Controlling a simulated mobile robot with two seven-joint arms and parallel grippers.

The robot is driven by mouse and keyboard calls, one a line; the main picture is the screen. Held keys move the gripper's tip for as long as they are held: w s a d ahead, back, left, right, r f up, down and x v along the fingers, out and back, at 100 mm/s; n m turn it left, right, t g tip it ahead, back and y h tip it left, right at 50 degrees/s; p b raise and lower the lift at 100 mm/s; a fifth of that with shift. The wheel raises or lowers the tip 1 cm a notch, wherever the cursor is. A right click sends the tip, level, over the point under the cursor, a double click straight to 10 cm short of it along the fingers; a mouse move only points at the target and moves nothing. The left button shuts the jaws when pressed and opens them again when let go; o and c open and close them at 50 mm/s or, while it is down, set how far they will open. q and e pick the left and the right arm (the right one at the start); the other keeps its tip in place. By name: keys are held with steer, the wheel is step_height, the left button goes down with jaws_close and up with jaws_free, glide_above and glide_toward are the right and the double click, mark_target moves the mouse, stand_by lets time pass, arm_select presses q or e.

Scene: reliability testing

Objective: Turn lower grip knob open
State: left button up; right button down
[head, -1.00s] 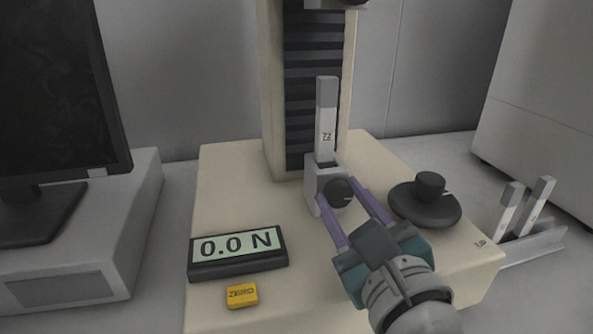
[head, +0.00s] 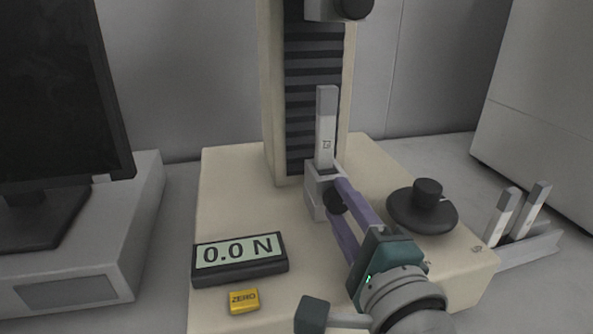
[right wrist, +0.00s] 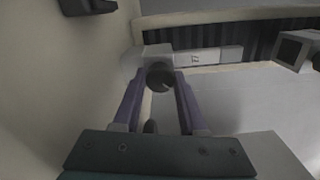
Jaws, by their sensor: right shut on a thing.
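The lower grip (head: 315,190) is a small grey block at the foot of the tester's column, with a dark round knob (head: 334,203) on its front. A pale flat specimen (head: 326,125) stands upright in it. My right gripper (head: 340,205) is shut on the knob, with its purple fingers on either side of it. In the right wrist view the knob (right wrist: 160,77) sits between the two fingertips, and the grip block shows behind it. The fingers hide part of the knob in the head view. My left gripper is not in view.
The upper grip (head: 338,8) hangs above the specimen. A black dial (head: 424,206) stands right of my gripper. A force display (head: 240,257) reading 0.0 N and a yellow ZERO button (head: 244,300) are at the front left. A rack (head: 532,248) holds spare specimens at right.

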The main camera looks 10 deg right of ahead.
steer(key=n+p, duration=0.1)
steer(key=n, duration=0.3)
steer(key=shift+n, duration=0.3)
steer(key=shift+n+p, duration=0.3)
steer(key=shift+n, duration=1.9)
steer(key=shift+c, duration=2.2)
jaws_free()
steer(key=s+p, duration=0.1)
steer(key=s, duration=0.9)
steer(key=shift+d, duration=0.15)
